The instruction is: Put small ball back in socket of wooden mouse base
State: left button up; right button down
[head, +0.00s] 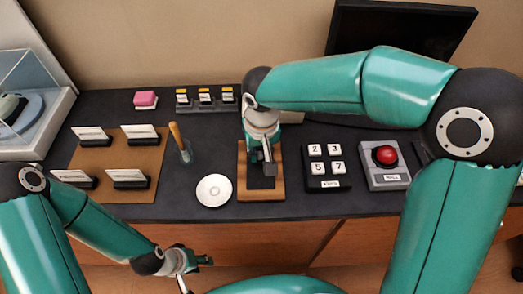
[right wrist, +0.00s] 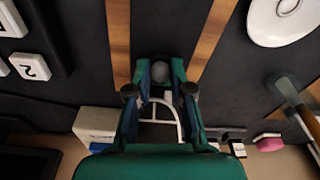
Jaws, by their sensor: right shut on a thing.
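The wooden mouse base (head: 276,192) stands on the dark counter, a brown frame around a dark middle. Its two wooden side strips (right wrist: 213,42) show in the right wrist view. My right gripper (head: 267,168) points down over the base. In the right wrist view, the right gripper (right wrist: 160,80) is shut on a small grey ball (right wrist: 160,71) held between its fingertips. The ball is hidden in the head view. The socket cannot be made out. My left gripper (head: 196,261) is low in front of the counter, away from the base; its finger opening is unclear.
A white disc (head: 214,190) lies left of the base, with a wooden-handled tool (head: 179,139) behind it. Right of the base are a number-key pad (head: 328,170) and a red button box (head: 386,156). A board with cards (head: 105,152) lies further left.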

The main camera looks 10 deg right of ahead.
dwell(0.3)
jog(key=c, duration=0.6)
grip_release()
jog(key=shift+o, duration=0.2)
jog(key=shift+r+p, duration=2.6)
jog(key=shift+r, duration=0.95)
